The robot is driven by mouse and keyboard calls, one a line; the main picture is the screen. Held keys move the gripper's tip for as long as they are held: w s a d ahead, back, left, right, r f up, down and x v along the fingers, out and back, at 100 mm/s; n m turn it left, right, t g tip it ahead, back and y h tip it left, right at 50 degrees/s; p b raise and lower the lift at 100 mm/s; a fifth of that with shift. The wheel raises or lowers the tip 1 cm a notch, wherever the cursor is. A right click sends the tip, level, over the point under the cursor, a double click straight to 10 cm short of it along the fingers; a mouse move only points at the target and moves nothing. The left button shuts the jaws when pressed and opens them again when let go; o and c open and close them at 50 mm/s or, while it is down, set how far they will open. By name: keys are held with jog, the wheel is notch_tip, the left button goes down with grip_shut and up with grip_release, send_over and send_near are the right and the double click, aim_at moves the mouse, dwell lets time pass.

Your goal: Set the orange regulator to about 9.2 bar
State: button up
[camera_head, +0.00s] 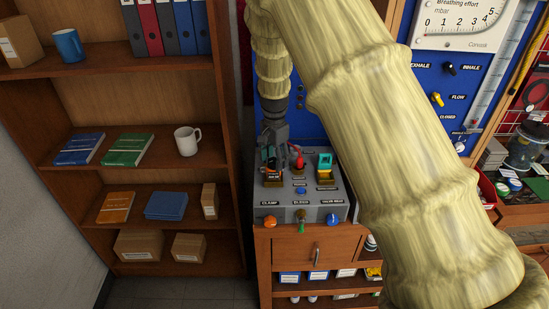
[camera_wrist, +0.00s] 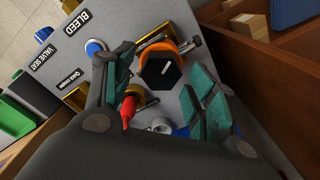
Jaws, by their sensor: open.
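The orange regulator (camera_wrist: 186,47) shows in the wrist view as an orange ring behind a black many-sided knob (camera_wrist: 160,72) with a white pointer line. My gripper (camera_wrist: 157,80) is open, with one teal-padded finger to the left of the knob and one to the right. Gaps seem to show on both sides of the knob; I cannot tell how deep the fingers reach. In the head view my gripper (camera_head: 273,150) points down over the left end of the grey bench box, hiding most of the regulator. I see no readable pressure value for it.
The grey box (camera_head: 310,213) also carries a red fitting (camera_head: 299,160) and a teal device (camera_head: 324,162) to the right, close to my gripper. Orange (camera_head: 270,221) and blue (camera_head: 332,219) knobs sit on its front. A wooden shelf (camera_head: 225,130) stands at the left.

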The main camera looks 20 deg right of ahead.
aim_at(274, 160)
notch_tip(274, 160, up, 12)
dwell(0.6)
dwell(0.4)
